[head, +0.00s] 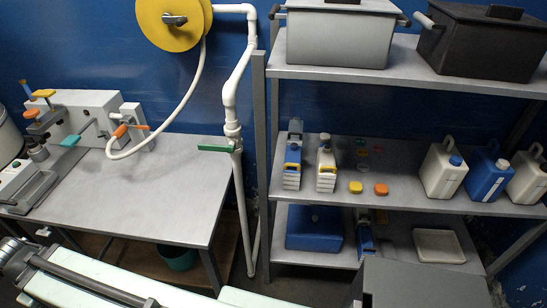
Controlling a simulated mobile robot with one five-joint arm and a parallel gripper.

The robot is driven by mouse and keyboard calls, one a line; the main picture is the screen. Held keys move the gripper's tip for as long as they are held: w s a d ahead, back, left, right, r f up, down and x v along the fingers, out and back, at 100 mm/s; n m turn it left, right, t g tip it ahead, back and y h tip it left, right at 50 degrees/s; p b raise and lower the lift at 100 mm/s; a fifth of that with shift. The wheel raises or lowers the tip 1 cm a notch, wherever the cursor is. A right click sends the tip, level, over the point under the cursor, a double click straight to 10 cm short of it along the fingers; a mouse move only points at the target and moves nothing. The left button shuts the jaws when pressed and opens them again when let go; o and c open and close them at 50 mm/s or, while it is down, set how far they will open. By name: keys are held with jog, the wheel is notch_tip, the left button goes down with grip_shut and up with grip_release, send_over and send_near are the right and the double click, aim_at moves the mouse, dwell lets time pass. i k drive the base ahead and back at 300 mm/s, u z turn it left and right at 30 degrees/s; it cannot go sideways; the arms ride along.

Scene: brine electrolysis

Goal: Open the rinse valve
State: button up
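A valve with a green lever (216,148) sits on the white vertical pipe (232,110) at the right end of the workbench. The lever lies nearly level, crosswise to the pipe, and points left. This appears to be the rinse valve. No gripper of mine touches it. Pale parts of my own arm cross the bottom left of the head view, well below and in front of the lever. I cannot make out my gripper's fingers in this view.
The grey workbench (180,200) left of the pipe has a wide bare top. Apparatus with orange and teal handles (85,120) stands at its left. A white hose runs to a yellow reel (174,22). A shelf rack (400,190) with jugs and bins stands right of the pipe.

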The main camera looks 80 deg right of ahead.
aim_at(229, 149)
jog(key=k, duration=1.05)
jog(key=u, duration=1.35)
